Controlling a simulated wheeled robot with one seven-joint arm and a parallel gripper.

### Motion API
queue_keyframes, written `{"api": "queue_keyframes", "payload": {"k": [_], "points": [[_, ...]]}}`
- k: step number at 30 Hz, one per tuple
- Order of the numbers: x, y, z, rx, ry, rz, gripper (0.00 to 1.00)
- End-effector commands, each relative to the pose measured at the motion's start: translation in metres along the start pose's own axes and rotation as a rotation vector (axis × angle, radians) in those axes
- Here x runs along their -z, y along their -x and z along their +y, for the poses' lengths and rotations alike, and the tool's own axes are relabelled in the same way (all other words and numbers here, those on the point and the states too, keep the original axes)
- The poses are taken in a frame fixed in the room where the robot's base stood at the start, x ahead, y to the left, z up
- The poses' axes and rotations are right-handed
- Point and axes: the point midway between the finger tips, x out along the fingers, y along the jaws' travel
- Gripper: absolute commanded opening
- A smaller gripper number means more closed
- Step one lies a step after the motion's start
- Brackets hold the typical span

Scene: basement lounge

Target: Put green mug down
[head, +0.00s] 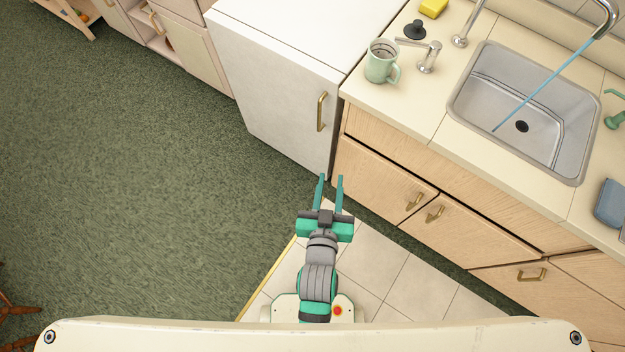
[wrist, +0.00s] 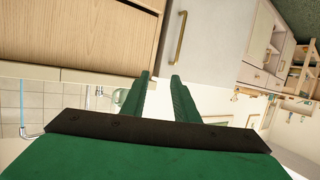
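The green mug (head: 381,62) stands upright on the cream counter (head: 410,107), near its left end, beside the tap handle and left of the sink. The fingers show in the wrist view (wrist: 160,80).
The sink (head: 522,112) has a stream of water running into it. A white fridge (head: 270,75) stands left of the counter. A yellow sponge (head: 433,8), a black stopper (head: 414,30) and a tap handle (head: 430,57) are near the mug. The green carpet (head: 130,170) at left is mostly clear.

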Motion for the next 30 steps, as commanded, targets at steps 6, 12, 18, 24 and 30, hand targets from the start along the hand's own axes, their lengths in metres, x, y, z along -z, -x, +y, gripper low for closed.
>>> {"api": "queue_keyframes", "payload": {"k": [6,12,18,24,30], "points": [[-0.027,0.068,-0.017,0.070,0.003,0.017,0.27],[-0.034,0.128,-0.022,0.113,-0.005,0.043,0.27],[-0.031,0.166,-0.022,0.131,-0.014,0.066,0.27],[-0.028,0.176,-0.021,0.134,-0.016,0.074,0.27],[-0.028,0.176,-0.021,0.134,-0.016,0.075,0.27]]}}
